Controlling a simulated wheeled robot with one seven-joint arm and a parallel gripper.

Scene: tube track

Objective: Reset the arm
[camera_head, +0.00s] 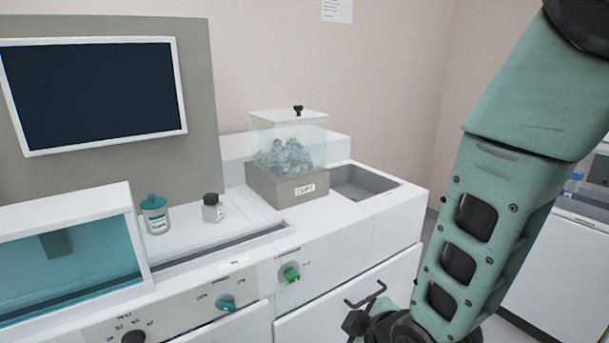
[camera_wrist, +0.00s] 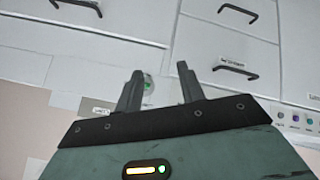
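My arm (camera_head: 480,220) hangs down the right side of the head view, in front of the counter's right end. Dark parts at its lower end show at the bottom edge, but the fingers cannot be made out clearly there. In the wrist view my gripper (camera_wrist: 158,82) is open, its two dark fingers apart with nothing held between them. A green knob (camera_wrist: 148,88) shows in the background beside the left finger.
A clear box of crumpled bluish material (camera_head: 290,140) stands on the counter beside a sink (camera_head: 362,184). A teal-lidded jar (camera_head: 155,216) and a small dark-capped bottle (camera_head: 212,208) stand to the left. Drawers with dark handles (camera_wrist: 238,12) fill much of the wrist view.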

